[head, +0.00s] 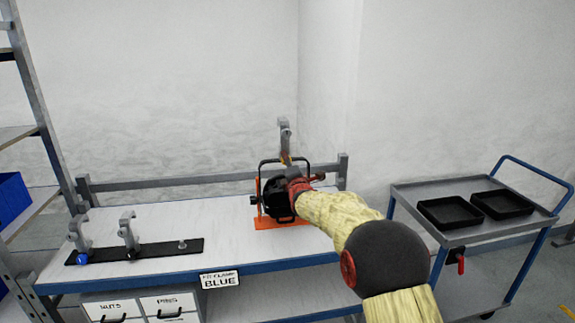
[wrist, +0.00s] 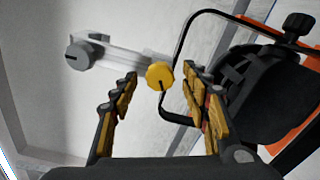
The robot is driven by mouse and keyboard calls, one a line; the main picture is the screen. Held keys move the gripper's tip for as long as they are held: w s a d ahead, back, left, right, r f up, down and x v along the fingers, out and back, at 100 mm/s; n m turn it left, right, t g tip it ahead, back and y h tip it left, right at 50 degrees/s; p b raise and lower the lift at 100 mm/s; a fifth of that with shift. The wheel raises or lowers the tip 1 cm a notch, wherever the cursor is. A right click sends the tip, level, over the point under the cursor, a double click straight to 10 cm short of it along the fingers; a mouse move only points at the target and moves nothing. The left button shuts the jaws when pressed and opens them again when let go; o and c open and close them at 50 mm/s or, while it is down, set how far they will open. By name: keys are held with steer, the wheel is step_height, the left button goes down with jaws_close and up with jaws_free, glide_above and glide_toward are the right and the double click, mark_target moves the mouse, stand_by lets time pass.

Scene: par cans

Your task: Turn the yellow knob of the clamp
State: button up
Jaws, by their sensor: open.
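The clamp (head: 284,135) is a grey hook-shaped piece standing above the black par can (head: 278,199) on the bench. In the wrist view the clamp (wrist: 118,58) lies across the upper left, with a grey knob (wrist: 80,56) at its far end. The yellow knob (wrist: 160,76) is round and slotted, at the clamp's near end. My gripper (wrist: 160,77) is open, and the yellow knob shows between its fingertips, nearer the right finger. I cannot tell whether a finger touches it. In the head view my gripper (head: 297,180) is at the par can and largely hidden by my arm.
The par can's black yoke (wrist: 178,60) is close to the right finger. An orange stand (head: 268,224) holds the can. A black strip (head: 150,251) with two more clamps lies at the bench's left. A trolley (head: 425,192) with two black trays stands right.

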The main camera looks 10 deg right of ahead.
steer(key=s, duration=1.2)
stand_by(0.3)
